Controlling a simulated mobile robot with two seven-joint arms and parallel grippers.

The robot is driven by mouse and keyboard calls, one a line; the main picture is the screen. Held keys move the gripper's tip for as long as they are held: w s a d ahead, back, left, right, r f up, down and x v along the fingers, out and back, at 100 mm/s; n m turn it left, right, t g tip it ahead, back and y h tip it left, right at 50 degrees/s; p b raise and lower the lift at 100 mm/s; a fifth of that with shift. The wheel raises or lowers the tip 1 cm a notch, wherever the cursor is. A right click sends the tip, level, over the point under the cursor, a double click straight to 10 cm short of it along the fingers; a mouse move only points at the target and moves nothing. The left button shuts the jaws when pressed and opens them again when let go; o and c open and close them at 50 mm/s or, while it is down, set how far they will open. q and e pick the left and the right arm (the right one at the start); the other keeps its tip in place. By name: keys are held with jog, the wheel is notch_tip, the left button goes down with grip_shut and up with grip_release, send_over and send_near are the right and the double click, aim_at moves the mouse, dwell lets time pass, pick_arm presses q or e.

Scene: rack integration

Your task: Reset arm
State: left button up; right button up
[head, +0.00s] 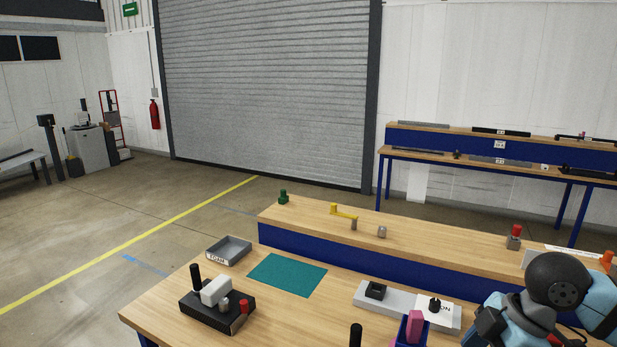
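My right arm (555,283) shows at the lower right, folded, with a round black joint and light blue links. It covers the right part of the workbench (160,310). I see no gripper fingers on the visible part of this arm. My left arm and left gripper are outside the picture.
On the bench are a grey tray (229,250), a teal mat (288,274), a black fixture (217,312), a light grey plate (395,302) and a pink block (415,327). Small parts stand on the raised shelf (310,213). A shelved table (500,168) stands behind; the left floor is open.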

jog(key=s+a+f+m+t, duration=0.1)
jog(key=s+a+f+m, duration=0.1)
jog(key=a+f, duration=0.3)
jog(key=s+a+f+m+t, duration=0.1)
jog(key=s+a+f+m, duration=0.15)
jog(key=f, duration=0.45)
jog(key=s+d+f+m+h, duration=0.4)
jog(key=s+f+m, duration=0.45)
jog(key=s, duration=0.25)
pick_arm(q)
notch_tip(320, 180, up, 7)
jog(key=p, duration=0.7)
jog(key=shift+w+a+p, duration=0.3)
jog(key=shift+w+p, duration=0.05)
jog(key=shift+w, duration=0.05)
pick_arm(e)
jog(key=w+a+f+t+y, duration=0.2)
jog(key=w+a+f+t, duration=0.3)
jog(key=a+t, duration=0.1)
jog(key=shift+w+a+f+t+y, duration=0.25)
jog(key=shift+w+f+t+y, duration=0.15)
jog(key=shift+t, duration=0.5)
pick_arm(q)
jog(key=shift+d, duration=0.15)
pick_arm(e)
jog(key=shift+r, duration=0.1)
